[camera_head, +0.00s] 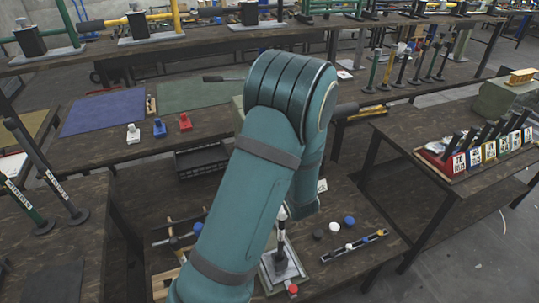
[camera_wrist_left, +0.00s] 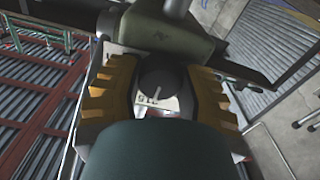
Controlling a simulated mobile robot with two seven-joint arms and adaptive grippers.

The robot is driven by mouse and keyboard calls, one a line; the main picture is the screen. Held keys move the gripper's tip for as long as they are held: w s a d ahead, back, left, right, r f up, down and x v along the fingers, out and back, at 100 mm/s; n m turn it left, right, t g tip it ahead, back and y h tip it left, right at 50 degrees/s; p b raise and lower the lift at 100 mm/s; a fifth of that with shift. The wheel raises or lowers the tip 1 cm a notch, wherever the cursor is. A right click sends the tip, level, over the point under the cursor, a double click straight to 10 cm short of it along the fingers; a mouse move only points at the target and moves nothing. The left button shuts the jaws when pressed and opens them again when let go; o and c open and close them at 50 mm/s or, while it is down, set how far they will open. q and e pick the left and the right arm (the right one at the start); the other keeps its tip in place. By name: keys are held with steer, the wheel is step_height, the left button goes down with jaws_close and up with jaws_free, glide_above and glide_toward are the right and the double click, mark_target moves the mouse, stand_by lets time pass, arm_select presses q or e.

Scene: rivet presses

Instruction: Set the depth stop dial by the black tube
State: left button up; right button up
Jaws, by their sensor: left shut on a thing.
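In the left wrist view, the depth stop dial (camera_wrist_left: 156,72) is a dark round knob with a pale pointer line. A white plate with dark digits (camera_wrist_left: 150,103) shows partly below it. My left gripper (camera_wrist_left: 158,88) is shut on the dial, with its yellow-brown ribbed pads on either side. An olive-green machine body (camera_wrist_left: 160,42) is just beyond the dial. In the head view my teal arm covers the middle and hides the left gripper and the dial. I cannot tell which thing is the black tube. My right gripper is not in view.
A press base plate (camera_head: 292,275) stands on the centre table beside my arm. A blue knob (camera_head: 349,220) and several small parts lie right of it. Labelled colored blocks (camera_head: 490,150) stand on the right table. Colored mats (camera_head: 103,111) lie on the table behind.

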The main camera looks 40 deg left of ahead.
arm_select(q)
steer(key=o, duration=1.2)
steer(key=shift+o, duration=0.2)
steer(key=v, duration=1.2)
